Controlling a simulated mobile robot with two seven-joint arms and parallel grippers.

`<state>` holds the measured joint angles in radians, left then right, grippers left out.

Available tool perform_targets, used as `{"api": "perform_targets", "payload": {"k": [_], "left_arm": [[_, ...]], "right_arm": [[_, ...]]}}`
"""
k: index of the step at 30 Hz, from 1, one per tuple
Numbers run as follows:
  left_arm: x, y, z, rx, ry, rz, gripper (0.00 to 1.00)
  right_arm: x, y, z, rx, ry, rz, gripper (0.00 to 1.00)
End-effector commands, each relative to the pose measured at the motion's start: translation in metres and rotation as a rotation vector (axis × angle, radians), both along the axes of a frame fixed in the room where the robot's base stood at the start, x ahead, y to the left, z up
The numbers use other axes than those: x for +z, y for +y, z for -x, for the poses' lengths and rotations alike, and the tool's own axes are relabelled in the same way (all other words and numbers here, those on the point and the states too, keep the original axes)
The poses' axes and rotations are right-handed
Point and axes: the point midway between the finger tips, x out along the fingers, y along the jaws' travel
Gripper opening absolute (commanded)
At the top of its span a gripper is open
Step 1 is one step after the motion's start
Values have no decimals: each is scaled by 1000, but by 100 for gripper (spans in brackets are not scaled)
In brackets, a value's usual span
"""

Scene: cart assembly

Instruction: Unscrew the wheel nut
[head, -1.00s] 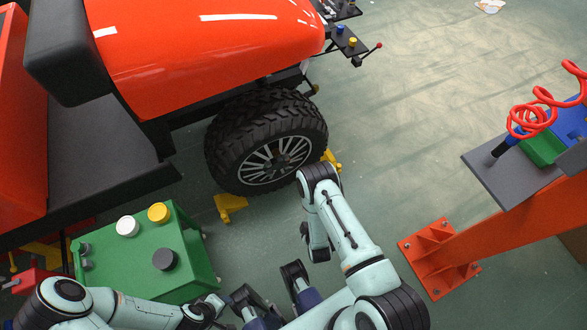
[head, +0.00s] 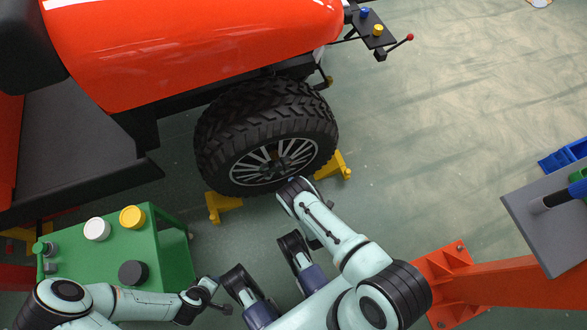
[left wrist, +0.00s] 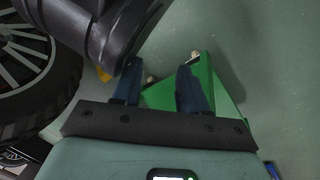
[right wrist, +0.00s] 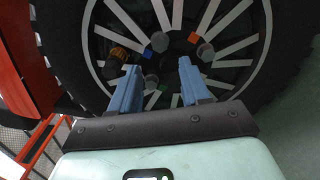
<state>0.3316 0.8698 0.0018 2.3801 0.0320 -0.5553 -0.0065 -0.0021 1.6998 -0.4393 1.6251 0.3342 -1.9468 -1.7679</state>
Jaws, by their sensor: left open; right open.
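The tractor's black front wheel (head: 318,118) has a light-spoked rim. In the right wrist view, the wheel hub fills the space ahead of my right gripper (right wrist: 158,66), which is open with its blue fingers pointing at the hub. A brassy wheel nut (right wrist: 118,58) sits just beyond the left finger. Grey studs or nuts (right wrist: 205,50) stand around the hub beside blue, orange and green marks. Nothing shows held between the fingers. My left gripper (left wrist: 158,72) is open and empty, away from the wheel, above the floor near a green surface.
A green cart (head: 172,255) with white, yellow and dark round knobs stands at the lower left. Yellow wheel chocks (head: 222,206) sit by the tyre. An orange post base (head: 445,270) and grey platform (head: 545,225) are at right.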

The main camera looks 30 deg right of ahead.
Motion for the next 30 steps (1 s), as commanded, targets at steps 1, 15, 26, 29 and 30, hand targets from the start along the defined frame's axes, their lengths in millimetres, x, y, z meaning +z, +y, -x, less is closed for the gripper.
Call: {"api": "perform_targets", "payload": {"k": [1, 15, 26, 29, 30], "left_arm": [[-3, 0, 3, 1, 10, 1, 43], [-44, 7, 55, 15, 184, 11, 43], [-55, 10, 82, 23, 273, 18, 43], [-55, 10, 82, 22, 272, 18, 43], [-55, 10, 82, 22, 272, 18, 43]], "right_arm": [[0, -1, -4, -1, -1, 0, 46], [-1, -16, -63, -2, -2, -4, 46], [0, -21, -84, -1, 2, -4, 1], [0, -20, -84, -1, 3, -1, 0], [0, -19, -84, 3, 12, 35, 0]]}}
